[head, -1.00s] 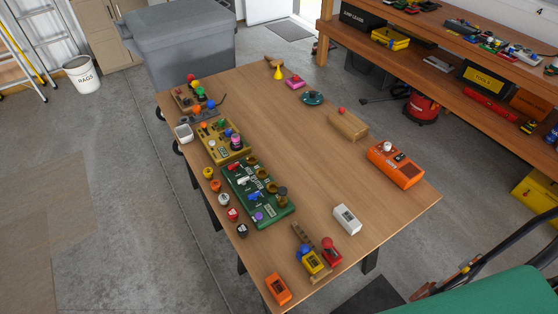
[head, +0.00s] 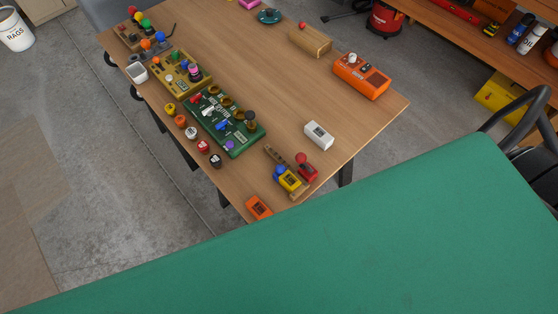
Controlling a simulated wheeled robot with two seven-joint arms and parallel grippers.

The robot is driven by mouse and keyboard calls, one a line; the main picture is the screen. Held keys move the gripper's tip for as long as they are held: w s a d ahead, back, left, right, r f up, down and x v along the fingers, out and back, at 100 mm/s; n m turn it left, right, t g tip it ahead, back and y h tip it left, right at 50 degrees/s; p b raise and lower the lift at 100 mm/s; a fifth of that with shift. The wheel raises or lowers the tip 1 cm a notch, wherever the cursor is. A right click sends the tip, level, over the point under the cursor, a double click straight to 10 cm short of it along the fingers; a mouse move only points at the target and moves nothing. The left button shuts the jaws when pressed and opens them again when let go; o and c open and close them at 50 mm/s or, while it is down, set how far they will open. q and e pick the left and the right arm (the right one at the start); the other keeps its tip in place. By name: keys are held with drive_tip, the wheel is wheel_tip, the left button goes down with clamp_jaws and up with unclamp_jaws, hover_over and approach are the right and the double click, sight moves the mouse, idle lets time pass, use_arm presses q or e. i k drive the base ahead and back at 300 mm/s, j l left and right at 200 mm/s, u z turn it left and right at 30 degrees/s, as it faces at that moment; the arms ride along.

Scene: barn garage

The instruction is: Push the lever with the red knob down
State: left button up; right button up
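Several red knobs show in the head view. A red ball knob (head: 301,158) belongs to a small red lever unit (head: 308,172) at the table's near end. Beside it stands a yellow unit with a blue knob (head: 280,169). Another red knob (head: 302,25) sits on a wooden block (head: 310,40) farther back. A red knob (head: 132,10) stands beside orange and green ones on a panel (head: 134,35) at the far left. I cannot tell which lever is meant. Neither gripper is in view.
The wooden table (head: 235,65) also carries a green switch panel (head: 242,138), a yellow panel (head: 182,84), an orange control box (head: 361,76) and a white box (head: 319,135). A large green surface (head: 350,235) fills the near foreground. Bare floor (head: 110,190) lies left.

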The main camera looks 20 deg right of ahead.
sight(301, 158)
drive_tip(key=z, duration=0.95)
